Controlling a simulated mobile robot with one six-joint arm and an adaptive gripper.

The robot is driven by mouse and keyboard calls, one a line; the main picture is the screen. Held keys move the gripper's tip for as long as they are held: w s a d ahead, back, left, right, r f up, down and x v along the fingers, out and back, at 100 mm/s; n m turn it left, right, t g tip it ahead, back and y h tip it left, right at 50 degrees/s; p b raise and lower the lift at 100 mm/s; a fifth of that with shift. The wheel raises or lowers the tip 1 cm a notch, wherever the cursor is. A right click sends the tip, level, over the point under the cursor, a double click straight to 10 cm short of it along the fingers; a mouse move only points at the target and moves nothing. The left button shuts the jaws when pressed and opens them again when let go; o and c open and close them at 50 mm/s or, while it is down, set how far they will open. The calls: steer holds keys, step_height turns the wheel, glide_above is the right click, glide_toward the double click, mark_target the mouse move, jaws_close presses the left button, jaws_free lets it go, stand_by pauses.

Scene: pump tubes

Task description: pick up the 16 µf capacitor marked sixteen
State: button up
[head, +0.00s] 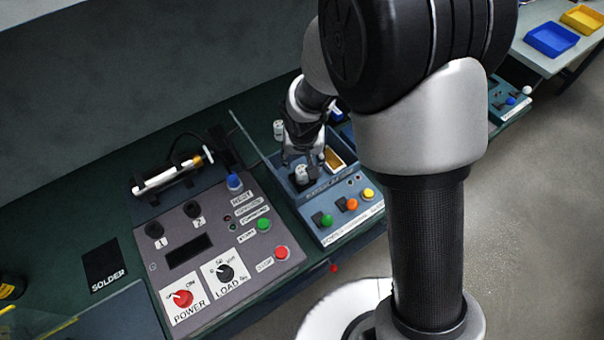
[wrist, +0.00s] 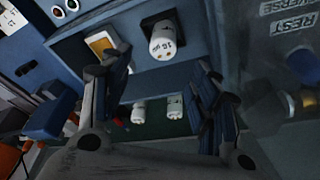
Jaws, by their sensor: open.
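The white capacitor marked 16 µF (wrist: 165,42) sits in a dark square recess of the blue panel in the wrist view. It also shows as a small white cylinder (head: 301,175) below my gripper in the head view. My gripper (wrist: 155,62) is open, with one finger on either side of the picture and the capacitor beyond, between the fingertip directions. Nothing is between the fingers. In the head view my gripper (head: 303,158) is just above the capacitor; contact cannot be told.
Two other white capacitors (wrist: 138,111) (wrist: 175,107) stand on the dark green surface nearby. An orange-lined recess (wrist: 101,43) is beside the marked capacitor.

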mark_target(302, 170)
steer(key=b+x, duration=0.1)
steer(key=x, duration=0.3)
steer(key=shift+w, duration=0.1)
steer(key=x, duration=0.1)
steer(key=b+x, duration=0.1)
steer(key=x, duration=0.1)
steer(key=b+x, duration=0.1)
steer(key=x, duration=0.1)
steer(key=shift+s+a+f, duration=0.15)
steer(key=shift+s+f, duration=0.05)
steer(key=shift+s, duration=0.05)
steer(key=shift+r, duration=0.1)
steer(key=c, duration=1.2)
steer(key=shift+r, duration=0.1)
